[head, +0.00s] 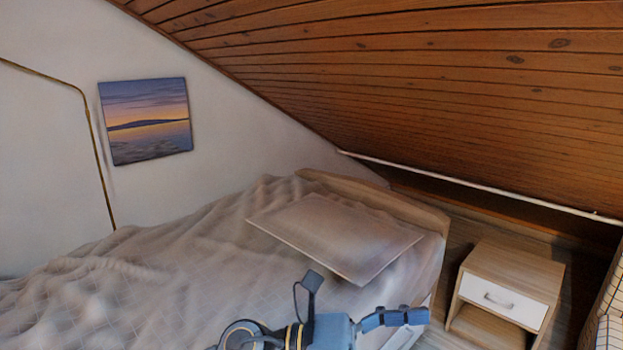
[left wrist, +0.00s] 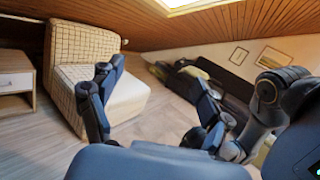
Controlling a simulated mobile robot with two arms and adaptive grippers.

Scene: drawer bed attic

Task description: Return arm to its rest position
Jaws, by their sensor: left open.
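My left gripper (head: 367,298) shows at the bottom of the head view, in front of the near side of the bed. Its two dark blue fingers are spread apart with nothing between them. In the left wrist view the same gripper (left wrist: 155,92) has its fingers left and right, with open floor and room between them. A wooden nightstand (head: 510,279) with a white drawer front stands right of the gripper, apart from it. Its drawer looks shut. The nightstand also shows at the left edge of the left wrist view (left wrist: 15,82). My right gripper cannot be made out.
The bed (head: 150,275) with a flat pillow (head: 335,237) fills the left and middle. A sloped wooden ceiling (head: 430,80) comes down low behind the nightstand. A checked armchair (left wrist: 85,52) stands beside the nightstand. Bare floor (left wrist: 160,115) lies right of the armchair.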

